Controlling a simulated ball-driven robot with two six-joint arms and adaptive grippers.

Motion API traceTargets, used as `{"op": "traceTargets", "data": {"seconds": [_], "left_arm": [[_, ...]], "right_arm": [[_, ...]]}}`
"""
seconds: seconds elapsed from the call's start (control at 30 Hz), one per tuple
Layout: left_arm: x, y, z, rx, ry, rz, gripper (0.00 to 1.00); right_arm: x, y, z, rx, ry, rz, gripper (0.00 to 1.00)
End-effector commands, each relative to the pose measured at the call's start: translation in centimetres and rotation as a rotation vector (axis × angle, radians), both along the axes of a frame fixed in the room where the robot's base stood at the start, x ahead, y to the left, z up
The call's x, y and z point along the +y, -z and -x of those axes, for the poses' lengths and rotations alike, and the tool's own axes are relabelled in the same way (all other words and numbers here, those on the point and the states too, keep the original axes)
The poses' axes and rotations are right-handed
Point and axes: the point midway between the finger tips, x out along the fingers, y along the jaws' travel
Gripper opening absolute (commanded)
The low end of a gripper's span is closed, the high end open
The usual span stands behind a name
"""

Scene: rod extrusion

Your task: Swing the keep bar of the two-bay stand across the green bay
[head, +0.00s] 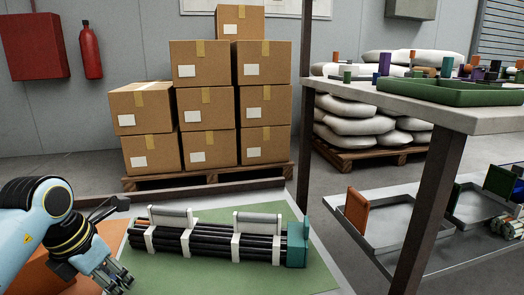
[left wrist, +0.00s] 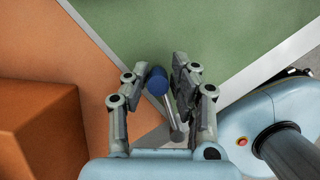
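My left gripper (head: 118,281) is low at the left front, by the left edge of the green mat. In the left wrist view its fingers (left wrist: 159,85) are apart, on either side of a blue knob (left wrist: 157,80) on a short grey bar (left wrist: 175,122). I cannot tell whether they touch it, or whether this is the keep bar. Two grey trays on the lower right shelf, one with an orange upright plate (head: 356,214) and one with a green upright plate (head: 499,181), may be the stand's bays; I cannot be sure. My right gripper is out of view.
Black rods (head: 210,247) lie in white holders on the green mat (head: 285,280), with a teal block (head: 297,243) at their right end. An orange block (left wrist: 40,130) stands left of the gripper. A table post (head: 430,215) rises at right. A green tray (head: 450,92) is on the tabletop.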

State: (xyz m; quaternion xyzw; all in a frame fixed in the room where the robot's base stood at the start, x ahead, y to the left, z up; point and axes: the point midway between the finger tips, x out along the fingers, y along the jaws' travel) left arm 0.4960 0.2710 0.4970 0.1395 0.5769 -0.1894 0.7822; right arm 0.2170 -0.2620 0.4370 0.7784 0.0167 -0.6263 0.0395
Motion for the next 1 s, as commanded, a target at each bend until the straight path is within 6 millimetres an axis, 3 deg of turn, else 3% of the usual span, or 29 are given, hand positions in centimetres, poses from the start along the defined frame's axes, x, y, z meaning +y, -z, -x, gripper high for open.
{"op": "traceTargets", "data": {"seconds": [0.3,0.67,1.0], "left_arm": [[-1.4,-0.1,0.3,0.000,-0.001,0.002,0.24],[-1.5,0.0,0.4,0.000,0.000,0.000,0.24],[-1.6,0.2,0.4,0.000,0.000,0.000,0.24]], "right_arm": [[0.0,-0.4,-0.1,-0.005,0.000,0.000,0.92],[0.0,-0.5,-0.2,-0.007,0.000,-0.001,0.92],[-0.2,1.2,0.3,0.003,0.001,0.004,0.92]]}}
